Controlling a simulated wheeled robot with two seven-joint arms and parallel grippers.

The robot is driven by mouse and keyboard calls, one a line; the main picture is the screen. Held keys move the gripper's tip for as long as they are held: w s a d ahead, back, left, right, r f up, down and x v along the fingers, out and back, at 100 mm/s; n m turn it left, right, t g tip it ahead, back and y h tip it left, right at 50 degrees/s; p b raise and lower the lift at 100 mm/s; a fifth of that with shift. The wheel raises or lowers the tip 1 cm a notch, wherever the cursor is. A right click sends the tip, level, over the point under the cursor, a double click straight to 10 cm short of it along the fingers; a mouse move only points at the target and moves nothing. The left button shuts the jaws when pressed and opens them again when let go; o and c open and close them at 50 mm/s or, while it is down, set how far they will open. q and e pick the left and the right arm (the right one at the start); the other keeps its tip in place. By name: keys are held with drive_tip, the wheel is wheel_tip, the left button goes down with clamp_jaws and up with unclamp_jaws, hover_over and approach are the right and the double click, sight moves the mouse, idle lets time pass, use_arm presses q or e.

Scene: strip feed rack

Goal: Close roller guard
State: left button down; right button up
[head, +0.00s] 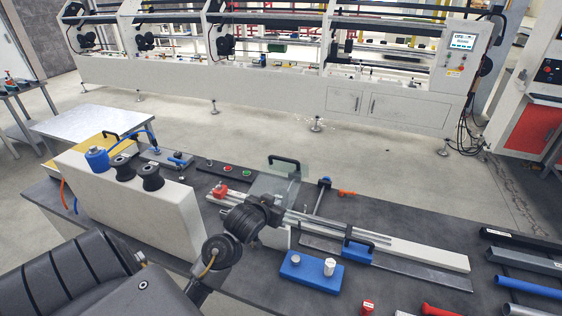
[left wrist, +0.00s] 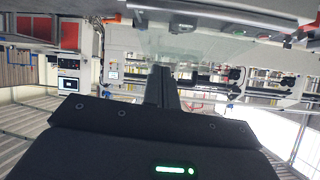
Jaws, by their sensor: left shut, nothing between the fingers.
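The roller guard (head: 294,180) is a clear panel with a black handle (head: 284,160) along its top. It stands raised and tilted over the feed rails in the middle of the bench. A clear pane, likely the same guard, shows faintly in the left wrist view (left wrist: 190,43). My left gripper (head: 268,207) is in front of the guard, low beside the rails. Its wrist hides part of the rack, and I cannot tell whether it touches the panel. The closed fingers (left wrist: 160,85) show in the left wrist view with nothing between them. My right gripper is out of view.
A blue block (head: 310,272) with metal knobs sits in front of the rails. A white housing (head: 130,208) with black knobs stands at left. A red clamp (head: 219,190) is by the rail end. Bars and tubes lie at right. A large machine stands behind, across open floor.

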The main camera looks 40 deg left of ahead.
use_arm(q)
drive_tip(key=w+a+r+n+t+y, duration=0.25)
drive_tip(key=w+a+r, duration=0.35)
drive_tip(key=a+r, duration=0.3)
drive_tip(key=p, duration=0.4)
hover_over(281, 174)
wheel_tip(281, 174, down, 3)
drive_tip(key=shift+a+f+m+h+p, duration=0.1)
drive_tip(key=shift+m+h+p, duration=0.15)
drive_tip(key=shift+h+p, duration=0.2)
drive_tip(key=shift+f+t, duration=0.25)
drive_tip(key=shift+f, duration=0.55)
